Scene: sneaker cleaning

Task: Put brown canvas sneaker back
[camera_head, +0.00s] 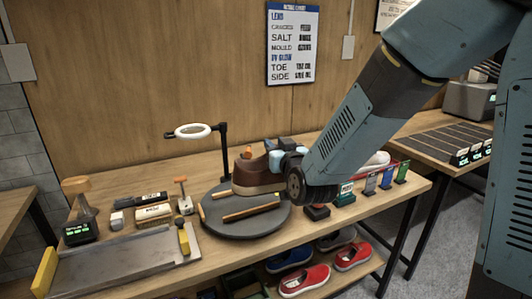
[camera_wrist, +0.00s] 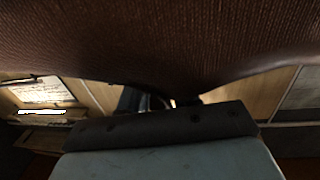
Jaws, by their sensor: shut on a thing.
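The brown canvas sneaker (camera_head: 258,172) is at the round dark grey turntable (camera_head: 262,225) on the workbench, its toe toward the left. My gripper (camera_head: 280,163) reaches in from the right and is shut on the sneaker at its right end. My wrist hides that end and part of the sole. I cannot tell whether the sole touches the turntable. In the wrist view the sneaker's brown textured side (camera_wrist: 160,40) fills the top of the picture, very close. The fingertips are hidden there.
A ring lamp (camera_head: 193,131) on a black post stands behind the turntable. Wooden bars (camera_head: 252,212) lie on it. Brushes and a metal tray (camera_head: 125,262) are at left; small coloured cards (camera_head: 371,183) stand at right. Red sneakers (camera_head: 305,280) sit on the shelf below.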

